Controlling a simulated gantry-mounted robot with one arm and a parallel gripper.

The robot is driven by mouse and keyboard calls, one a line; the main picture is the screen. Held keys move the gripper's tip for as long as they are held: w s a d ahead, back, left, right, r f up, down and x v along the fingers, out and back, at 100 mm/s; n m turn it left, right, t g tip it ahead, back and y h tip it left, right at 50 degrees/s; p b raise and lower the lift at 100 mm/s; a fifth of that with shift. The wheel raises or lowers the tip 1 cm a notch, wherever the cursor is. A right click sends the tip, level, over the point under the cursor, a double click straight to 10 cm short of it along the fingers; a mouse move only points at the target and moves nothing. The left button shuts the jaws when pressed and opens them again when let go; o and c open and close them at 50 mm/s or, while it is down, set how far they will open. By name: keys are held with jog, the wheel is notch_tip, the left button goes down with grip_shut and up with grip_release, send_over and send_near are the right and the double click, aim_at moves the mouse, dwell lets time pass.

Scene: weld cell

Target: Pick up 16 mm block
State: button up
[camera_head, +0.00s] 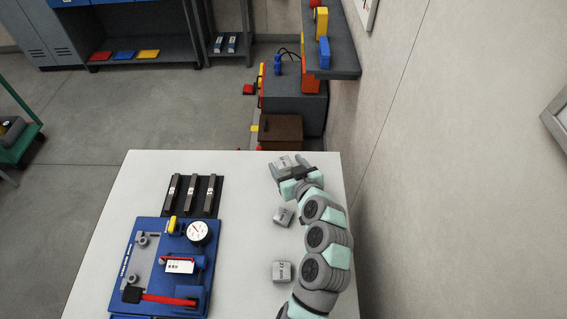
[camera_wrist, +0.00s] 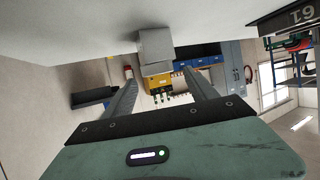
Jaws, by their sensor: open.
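A small light-grey block (camera_head: 285,160) stands near the far right edge of the white table, at my fingertips; I take it for the 16 mm block, but its label is not readable. My gripper (camera_head: 289,166) is open around or just short of it, low over the table. In the wrist view the block (camera_wrist: 155,45) shows between and beyond the two fingers of my gripper (camera_wrist: 158,78), with the picture upside down. The fingers are spread and I see no clear contact.
Two similar grey blocks (camera_head: 283,217) (camera_head: 283,271) stand nearer on the table (camera_head: 125,190), beside my arm. A blue gauge fixture (camera_head: 140,225) and a dark rack (camera_head: 193,196) stand left.

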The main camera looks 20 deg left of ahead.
jog(key=shift+x, duration=1.2)
grip_shut()
